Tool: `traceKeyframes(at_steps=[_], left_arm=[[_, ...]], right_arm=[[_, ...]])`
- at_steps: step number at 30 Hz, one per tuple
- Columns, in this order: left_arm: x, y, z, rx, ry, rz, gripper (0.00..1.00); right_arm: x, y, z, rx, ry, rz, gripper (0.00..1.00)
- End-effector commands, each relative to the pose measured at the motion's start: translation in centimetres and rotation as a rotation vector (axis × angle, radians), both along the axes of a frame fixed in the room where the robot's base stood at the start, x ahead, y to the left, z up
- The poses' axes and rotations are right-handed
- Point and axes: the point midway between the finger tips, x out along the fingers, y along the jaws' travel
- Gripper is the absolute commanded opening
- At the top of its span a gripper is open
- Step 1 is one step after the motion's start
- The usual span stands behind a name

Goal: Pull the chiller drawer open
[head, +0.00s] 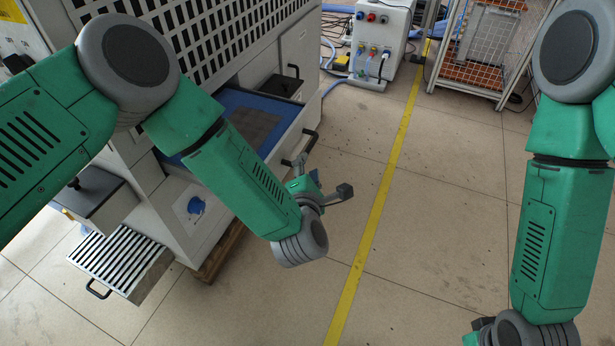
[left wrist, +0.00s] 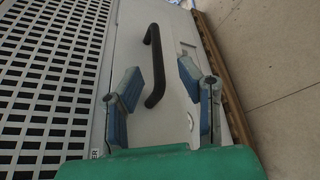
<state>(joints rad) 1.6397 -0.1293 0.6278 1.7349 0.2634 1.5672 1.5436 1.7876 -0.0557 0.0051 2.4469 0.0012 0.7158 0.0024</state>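A black bar handle (left wrist: 153,65) stands on a light grey panel (left wrist: 140,125) in the left wrist view. A partly hidden label on that panel shows letters ending in "ER". The handle also shows in the head view (head: 310,139), at the front of the machine. My left gripper (left wrist: 162,85) is open, with one blue-grey finger on each side of the handle and visible gaps to it. In the head view the left gripper (head: 323,180) is just in front of the machine. My right gripper (head: 480,325) is at the bottom edge, mostly cut off, its fingers not readable.
A blue-edged tray (head: 225,97) is in the machine behind my left arm. A slatted drawer (head: 120,255) sticks out at lower left. A white unit (head: 378,35) with hoses and a wire rack (head: 480,45) stand at the back. The floor around the yellow line (head: 385,180) is clear.

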Motion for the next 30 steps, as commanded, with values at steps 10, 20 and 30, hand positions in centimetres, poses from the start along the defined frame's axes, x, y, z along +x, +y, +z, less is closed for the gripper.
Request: traceKeyframes(at_steps=[10, 20, 30], left_arm=[[-4.2, -0.2, 0.8, 0.002, 0.003, -0.002, 0.33], [-4.3, -0.1, 0.9, 0.0, 0.002, -0.001, 0.33], [-5.4, 0.6, 0.0, 0.147, 0.064, -0.099, 0.33]], right_arm=[[0.0, 0.0, 0.0, 0.0, 0.0, -0.001, 0.4], [0.2, 0.0, -0.1, 0.0, 0.002, -0.001, 0.4], [0.2, 0.0, 1.0, 0.0, 0.003, -0.001, 0.4]])
